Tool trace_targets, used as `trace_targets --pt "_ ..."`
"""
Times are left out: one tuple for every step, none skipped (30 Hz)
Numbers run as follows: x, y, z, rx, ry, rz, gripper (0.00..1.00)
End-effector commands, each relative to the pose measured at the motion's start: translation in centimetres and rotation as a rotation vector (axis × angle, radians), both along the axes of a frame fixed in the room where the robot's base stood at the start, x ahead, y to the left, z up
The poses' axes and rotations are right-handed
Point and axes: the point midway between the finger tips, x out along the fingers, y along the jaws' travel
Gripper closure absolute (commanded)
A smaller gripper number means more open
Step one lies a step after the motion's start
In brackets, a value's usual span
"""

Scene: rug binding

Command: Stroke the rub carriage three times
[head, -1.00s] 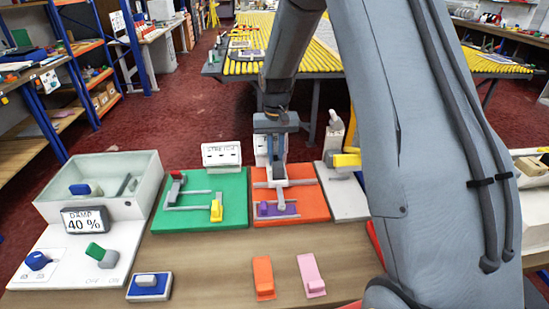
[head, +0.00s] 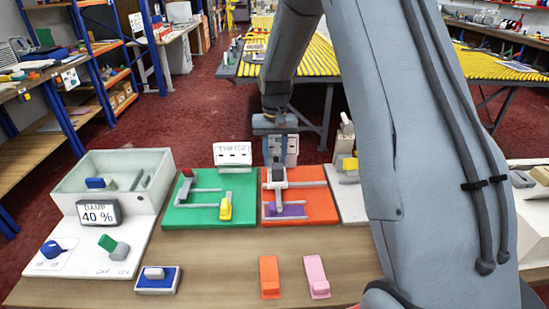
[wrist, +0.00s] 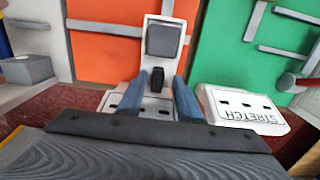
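The orange board (head: 328,205) lies on the bench and carries grey rails and a purple strip (head: 292,210). The rub carriage (head: 279,183) is a pale piece with a grey block, standing upright over the board and reaching across the strip. In the wrist view the carriage (wrist: 163,41) shows its grey block near my fingertips. My gripper (head: 277,150) points down at the carriage. The exact contact is partly hidden.
A green board (head: 190,216) with rails and a yellow slider lies to the left, with a STRETCH card (wrist: 248,108) behind it. A damp box (head: 140,160) stands farther left. Orange (head: 269,277) and pink (head: 316,277) blocks lie in front, with bare bench (head: 215,265) around them.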

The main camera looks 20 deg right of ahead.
Motion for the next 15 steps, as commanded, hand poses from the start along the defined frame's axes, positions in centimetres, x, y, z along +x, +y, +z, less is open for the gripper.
trace_targets --pt "0.0 0.0 0.2 0.0 -0.002 0.0 0.67" --pt "0.1 0.0 0.5 0.0 -0.002 0.0 0.67" --pt "0.1 0.0 0.9 0.0 -0.002 0.0 0.67" --pt "0.1 0.0 1.2 -0.001 -0.003 0.0 0.67" --pt "0.1 0.0 1.6 0.0 -0.004 0.001 0.67" --pt "0.2 0.0 2.3 0.0 -0.005 0.001 0.67" --pt "0.1 0.0 2.8 0.0 -0.005 0.001 0.67" --pt "0.2 0.0 3.3 0.0 -0.005 0.001 0.67" --pt "0.2 0.0 4.0 0.0 -0.005 0.001 0.67" --pt "0.2 0.1 4.5 0.0 -0.005 0.001 0.67" --pt "0.2 0.1 4.9 0.0 -0.005 0.001 0.67" --pt "0.1 0.1 5.6 0.0 -0.004 0.001 0.67" --pt "0.2 0.1 5.9 0.0 -0.004 0.001 0.67" --pt "0.1 0.1 6.3 0.0 -0.003 0.001 0.67" --pt "0.1 0.1 6.7 0.0 -0.003 0.001 0.67"
